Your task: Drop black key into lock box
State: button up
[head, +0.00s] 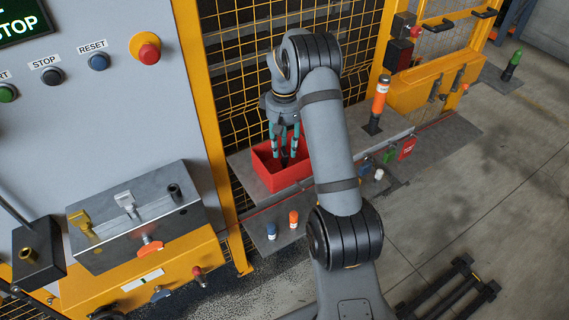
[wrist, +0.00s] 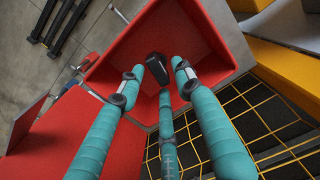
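The red open-topped box (head: 283,176), which I take to be the lock box, sits on a grey ledge by the yellow mesh fence. My gripper (head: 284,151) has three teal fingers pointing down into it. In the wrist view, my gripper (wrist: 159,80) has its fingertips spread apart over the red box (wrist: 218,40). The black key (wrist: 157,67) shows as a small dark piece inside the box outline, just beyond the fingertips, with no clear finger contact. Its exact height above the box floor is hard to tell.
A grey metal box (head: 134,232) with yellow, white and dark keys stands at left under the panel. Small blue and orange pieces (head: 293,219) sit on a lower ledge. An orange-topped post (head: 381,95) and red and green tags (head: 406,147) are to the right.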

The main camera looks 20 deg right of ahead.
jog(key=shift+o, duration=1.1)
notch_tip(320, 180, up, 12)
notch_tip(320, 180, down, 12)
jog(key=shift+s+r, duration=0.1)
jog(key=shift+r, duration=0.05)
notch_tip(320, 180, up, 3)
jog(key=p, duration=0.2)
jog(key=shift+p, duration=0.4)
jog(key=shift+r, duration=0.3)
